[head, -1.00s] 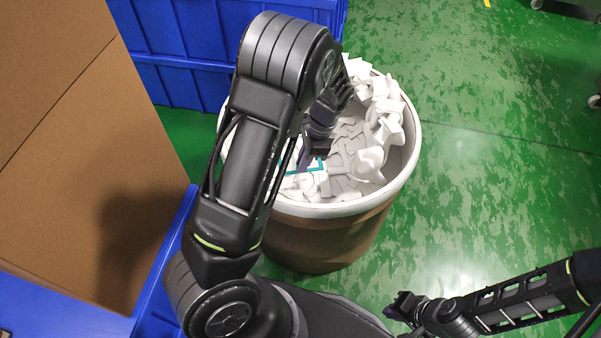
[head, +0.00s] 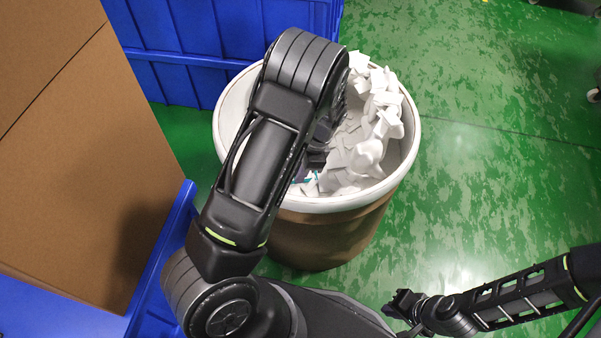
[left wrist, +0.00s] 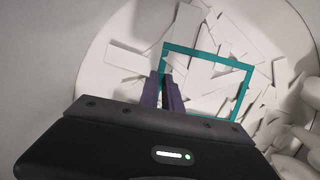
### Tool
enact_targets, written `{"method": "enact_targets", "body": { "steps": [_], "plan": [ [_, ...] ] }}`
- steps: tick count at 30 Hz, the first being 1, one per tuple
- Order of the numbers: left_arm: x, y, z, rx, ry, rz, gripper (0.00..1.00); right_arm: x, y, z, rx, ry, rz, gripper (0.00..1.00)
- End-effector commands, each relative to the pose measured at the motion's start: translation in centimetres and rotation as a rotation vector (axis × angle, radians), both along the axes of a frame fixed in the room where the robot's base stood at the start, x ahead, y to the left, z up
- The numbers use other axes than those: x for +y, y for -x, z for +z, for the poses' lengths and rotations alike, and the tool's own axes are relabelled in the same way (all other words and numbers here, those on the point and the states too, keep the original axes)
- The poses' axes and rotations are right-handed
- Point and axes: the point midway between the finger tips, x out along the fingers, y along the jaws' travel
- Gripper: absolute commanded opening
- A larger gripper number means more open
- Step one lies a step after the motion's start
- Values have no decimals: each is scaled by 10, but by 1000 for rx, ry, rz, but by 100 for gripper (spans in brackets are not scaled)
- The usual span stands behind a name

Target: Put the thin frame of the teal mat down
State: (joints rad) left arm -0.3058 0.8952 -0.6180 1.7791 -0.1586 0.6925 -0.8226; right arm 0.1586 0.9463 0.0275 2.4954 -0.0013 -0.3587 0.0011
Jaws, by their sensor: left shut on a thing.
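The thin teal frame (left wrist: 208,55) is a flat open rectangle. My left gripper (left wrist: 165,88) is shut on its left side in the left wrist view. The frame lies over white pieces inside the drum; whether it touches them I cannot tell. In the head view only a bit of teal (head: 313,176) shows beside my left gripper (head: 314,158), the rest hidden by my left arm. My right gripper (head: 402,304) is outside the drum at the lower right, too small and dark to tell its jaws.
The brown drum (head: 330,238) has a white rim and holds many loose white pieces (head: 372,150), heaped higher on the right. Blue crates (head: 180,70) stand behind, and a large cardboard box (head: 80,160) is at left.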

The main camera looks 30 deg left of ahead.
Motion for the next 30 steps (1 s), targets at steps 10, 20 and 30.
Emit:
{"method": "enact_targets", "body": {
  "steps": [10, 20, 30],
  "plan": [
    [0, 0, -2, 0, 0, 1, 12, 0, 0, -1, 0, 0, 0, 0],
    [0, 0, -2, 0, 0, 0, 30, 0, 0, -1, 0, 0, 0, 0],
    [-3, -2, 12, -1, 1, 0, 30, 0, 0, 5, 0, 0, 0, 0]
  ]
}}
